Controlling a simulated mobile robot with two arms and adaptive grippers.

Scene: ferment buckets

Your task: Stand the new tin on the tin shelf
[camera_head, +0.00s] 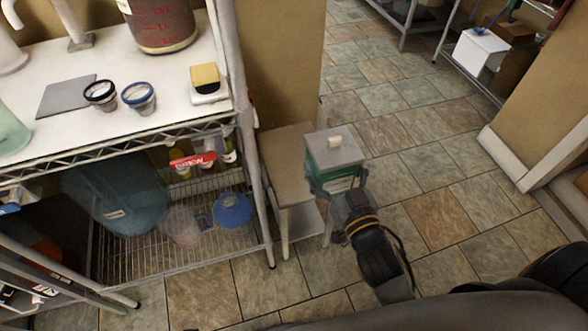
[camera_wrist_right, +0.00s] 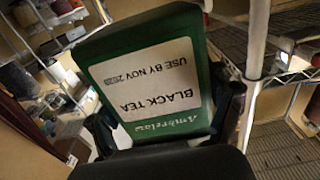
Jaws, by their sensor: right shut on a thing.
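A green tin with a grey lid and a pale knob (camera_head: 334,152) is upright in my right gripper (camera_head: 338,188), held above the floor just right of a small side table. In the right wrist view the tin (camera_wrist_right: 150,85) fills the middle, its white label reading "BLACK TEA" and "USE BY NOV", inverted in the picture. The fingers of my right gripper (camera_wrist_right: 168,125) are shut on its two sides. I cannot tell which shelf is the tin shelf; shelves with several small items (camera_wrist_right: 50,15) show at upper left there. My left gripper is not in view.
The small side table (camera_head: 286,152) has a bare top. Left of it stands a wire rack (camera_head: 190,140) with a dark red vessel (camera_head: 162,22), small cups and a sponge on top, and a large bottle (camera_head: 115,195) below. The tiled floor to the right is clear.

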